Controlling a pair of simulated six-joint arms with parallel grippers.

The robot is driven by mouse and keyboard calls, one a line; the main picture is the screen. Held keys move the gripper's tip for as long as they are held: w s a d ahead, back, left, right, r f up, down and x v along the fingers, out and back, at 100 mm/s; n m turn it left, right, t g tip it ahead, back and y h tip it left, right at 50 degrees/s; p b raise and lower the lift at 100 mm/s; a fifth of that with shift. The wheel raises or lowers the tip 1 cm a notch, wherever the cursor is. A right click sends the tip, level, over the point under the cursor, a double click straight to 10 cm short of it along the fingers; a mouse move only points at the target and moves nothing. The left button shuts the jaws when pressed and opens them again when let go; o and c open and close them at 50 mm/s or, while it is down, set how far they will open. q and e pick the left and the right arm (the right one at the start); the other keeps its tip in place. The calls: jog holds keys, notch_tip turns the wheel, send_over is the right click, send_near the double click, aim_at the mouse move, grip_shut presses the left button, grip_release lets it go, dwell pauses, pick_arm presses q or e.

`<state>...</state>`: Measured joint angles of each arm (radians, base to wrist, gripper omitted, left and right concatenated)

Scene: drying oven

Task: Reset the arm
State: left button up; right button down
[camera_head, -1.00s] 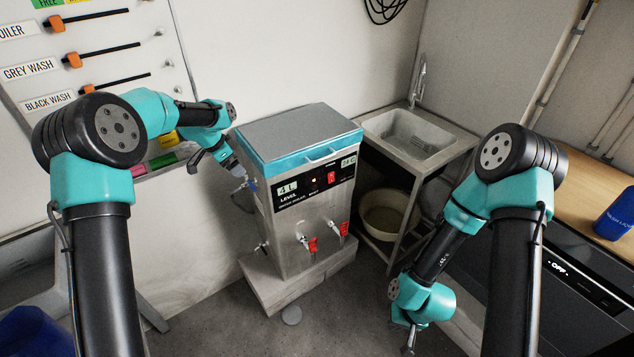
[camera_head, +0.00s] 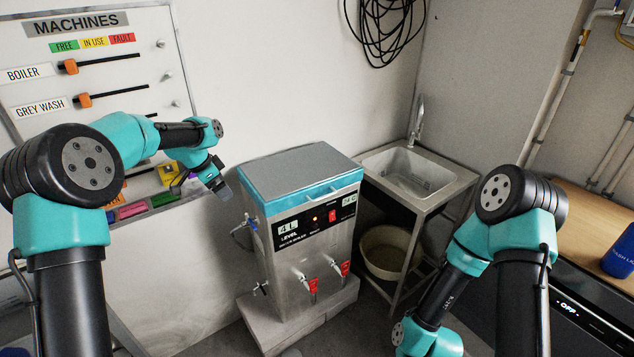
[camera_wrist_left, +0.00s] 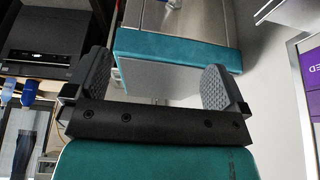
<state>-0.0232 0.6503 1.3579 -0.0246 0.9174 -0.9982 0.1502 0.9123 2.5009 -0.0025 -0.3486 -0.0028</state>
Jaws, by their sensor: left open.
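My left gripper (camera_head: 222,189) is in front of the wall, to the left of the boiler and apart from it in the head view. In the left wrist view its two dark ribbed fingers (camera_wrist_left: 160,80) are spread wide with nothing between them. The boiler (camera_head: 310,230) is a steel box with a teal-edged lid, a 4 L display and two red-handled taps. Its teal edge also shows beyond the fingers in the left wrist view (camera_wrist_left: 175,48). My right arm reaches down at the right, and its gripper is below the head view's edge.
A status board (camera_head: 95,75) with sliders and coloured tags hangs behind my left arm. A steel sink (camera_head: 415,172) stands right of the boiler, with a beige basin (camera_head: 385,258) beneath. A blue container (camera_head: 620,252) stands on the wooden counter (camera_head: 590,215).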

pick_arm(q)
jog(key=s+d+f+n, duration=0.15)
jog(key=s+f, duration=0.25)
jog(key=f, duration=0.4)
jog(key=s+d+f+n+g, duration=0.1)
jog(key=s+f+n, duration=0.25)
jog(key=f, duration=0.45)
jog(key=s+d+f+n, duration=0.1)
jog(key=s+f, duration=0.4)
jog(key=f, duration=0.3)
jog(key=s+d+f+n, duration=0.1)
jog(key=s+f+n, duration=0.2)
jog(key=s, duration=0.9)
jog(key=s+d+f+n, duration=0.1)
jog(key=s+f+n, duration=0.3)
jog(key=s, duration=0.9)
notch_tip(320, 180, down, 4)
jog(key=shift+d+r+g, duration=0.1)
jog(key=shift+d+g, duration=0.1)
jog(key=shift+g, duration=0.2)
